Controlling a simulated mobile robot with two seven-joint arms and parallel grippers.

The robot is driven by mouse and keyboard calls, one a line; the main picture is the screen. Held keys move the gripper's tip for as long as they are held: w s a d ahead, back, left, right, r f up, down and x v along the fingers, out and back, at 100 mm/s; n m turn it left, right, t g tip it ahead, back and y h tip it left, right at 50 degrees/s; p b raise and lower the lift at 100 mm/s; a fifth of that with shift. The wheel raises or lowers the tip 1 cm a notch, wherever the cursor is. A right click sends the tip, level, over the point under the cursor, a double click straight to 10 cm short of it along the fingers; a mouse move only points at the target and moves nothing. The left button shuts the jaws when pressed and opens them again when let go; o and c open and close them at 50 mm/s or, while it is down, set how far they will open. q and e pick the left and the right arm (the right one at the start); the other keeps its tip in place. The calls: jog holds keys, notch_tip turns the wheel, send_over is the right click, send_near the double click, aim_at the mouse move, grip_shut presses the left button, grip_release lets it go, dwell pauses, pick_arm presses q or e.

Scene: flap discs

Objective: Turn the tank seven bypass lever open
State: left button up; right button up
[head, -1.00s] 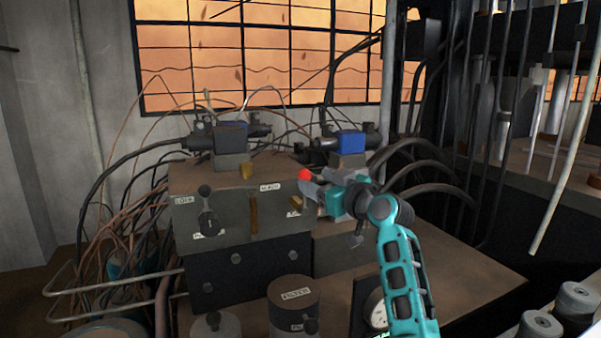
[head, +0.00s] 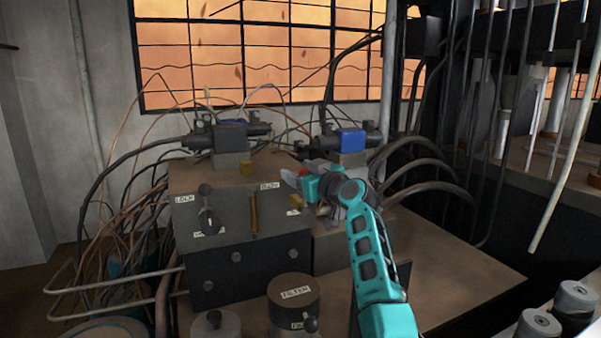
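My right gripper (head: 289,178) reaches in from the lower right, its grey fingertips over the right end of the dark valve block (head: 214,216). A red knob (head: 303,171) shows partly behind the fingers; I cannot tell whether they touch it, or whether they are open. A black lever handle (head: 207,212) hangs on the block's front left, below a label seeming to read LOCK. A brass-coloured upright bar (head: 253,213) stands to its right, under another label. No marking for tank seven is legible, so I cannot tell which part is its bypass lever. My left gripper is not in view.
Two valve bodies with solenoids, one with a blue cap (head: 351,140), sit behind my gripper. Black hoses (head: 430,190) curve at the right. A canister labelled FILTER (head: 293,297) stands in front. The bench (head: 450,275) at right is mostly clear.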

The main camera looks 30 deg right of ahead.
grip_shut()
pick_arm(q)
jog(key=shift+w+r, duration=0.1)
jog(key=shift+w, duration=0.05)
